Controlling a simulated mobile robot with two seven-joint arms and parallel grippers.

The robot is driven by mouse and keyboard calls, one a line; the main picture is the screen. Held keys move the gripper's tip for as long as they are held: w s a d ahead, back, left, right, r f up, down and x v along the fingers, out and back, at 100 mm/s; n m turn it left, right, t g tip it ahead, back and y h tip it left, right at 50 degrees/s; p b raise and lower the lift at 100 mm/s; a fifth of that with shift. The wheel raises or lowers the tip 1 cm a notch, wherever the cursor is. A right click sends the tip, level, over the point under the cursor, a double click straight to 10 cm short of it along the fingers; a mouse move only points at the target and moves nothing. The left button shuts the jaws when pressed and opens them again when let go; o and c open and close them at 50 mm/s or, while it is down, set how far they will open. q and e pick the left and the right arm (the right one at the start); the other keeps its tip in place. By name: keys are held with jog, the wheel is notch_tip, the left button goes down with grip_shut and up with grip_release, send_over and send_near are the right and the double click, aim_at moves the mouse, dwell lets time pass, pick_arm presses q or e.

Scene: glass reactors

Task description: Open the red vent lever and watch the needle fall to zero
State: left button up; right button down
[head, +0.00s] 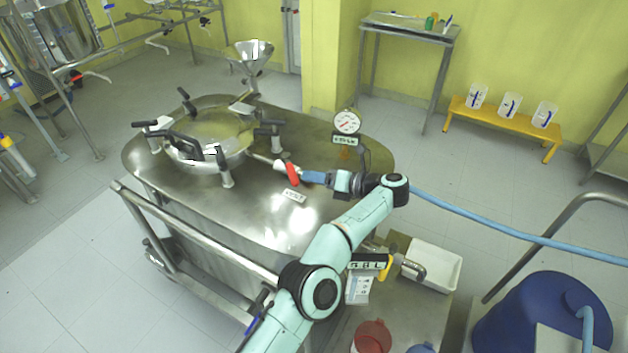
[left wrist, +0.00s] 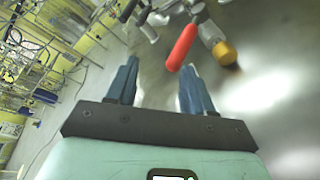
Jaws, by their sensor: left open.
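The red vent lever (head: 292,174) stands on pipework on the steel reactor's domed top, by the "VENT" plate (head: 294,195). My left gripper (head: 308,177) is open beside the lever, its blue fingers pointing at it. In the left wrist view, the red lever (left wrist: 181,47) lies beyond the fingertips of the left gripper (left wrist: 160,72), nearer the right finger, and not between them. Whether a finger touches it I cannot tell. The round dial gauge (head: 347,122) stands behind on the reactor top; its needle is too small to read surely. My right gripper is not in view.
A clamped round hatch (head: 205,140) and a steel funnel (head: 254,52) are left of the lever. A brass-coloured knob (left wrist: 224,53) sits close right of it in the wrist view. A rail (head: 190,235) runs along the reactor's near side. A blue drum (head: 540,315) stands lower right.

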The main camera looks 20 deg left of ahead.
pick_arm(q)
jog(key=s+d+b, duration=0.1)
jog(key=d+r+b, duration=0.1)
jog(key=s+d+b, duration=0.1)
jog(key=d, duration=0.1)
jog(key=shift+s+r+b, duration=0.2)
jog(key=shift+s+b, duration=0.1)
jog(key=shift+b, duration=0.1)
dwell(0.4)
